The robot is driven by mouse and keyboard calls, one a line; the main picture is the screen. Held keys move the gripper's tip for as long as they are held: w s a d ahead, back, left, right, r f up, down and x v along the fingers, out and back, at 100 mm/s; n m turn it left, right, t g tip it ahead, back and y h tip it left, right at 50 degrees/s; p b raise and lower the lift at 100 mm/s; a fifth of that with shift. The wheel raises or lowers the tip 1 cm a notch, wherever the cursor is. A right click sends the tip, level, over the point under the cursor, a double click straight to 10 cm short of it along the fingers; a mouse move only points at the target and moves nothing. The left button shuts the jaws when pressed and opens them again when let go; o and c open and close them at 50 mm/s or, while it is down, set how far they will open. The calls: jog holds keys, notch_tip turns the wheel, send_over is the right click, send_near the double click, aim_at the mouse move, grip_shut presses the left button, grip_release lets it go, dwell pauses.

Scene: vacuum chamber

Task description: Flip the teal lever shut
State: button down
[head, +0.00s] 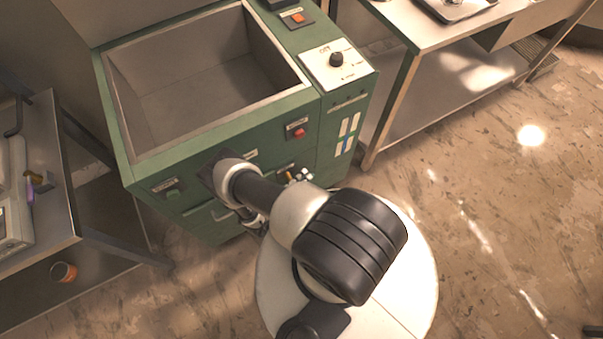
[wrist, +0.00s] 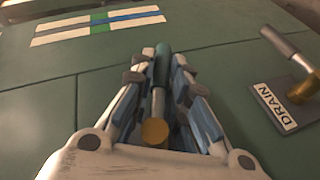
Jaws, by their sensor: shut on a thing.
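The teal lever (wrist: 162,65) shows in the wrist view between the fingers of my gripper (wrist: 163,57). It has a teal grip at its far end, a grey metal shaft and a round brass part at its near end. My gripper is shut on the lever, with a finger on either side of it. The fingers hide part of the shaft and the lever's mount. In the head view my arm covers much of the cabinet front, and I cannot make out the lever there.
In the wrist view a second lever (wrist: 283,45) with a DRAIN plate stands at the right. The green cabinet (head: 225,137) has an open basin on top, a red button (head: 299,133) and a black knob (head: 336,60). Tables stand on both sides.

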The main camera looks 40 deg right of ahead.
dwell(0.4)
jog(key=c, duration=1.6)
grip_release()
jog(key=shift+o, duration=0.2)
jog(key=shift+a, duration=0.1)
jog(key=v, duration=1.2)
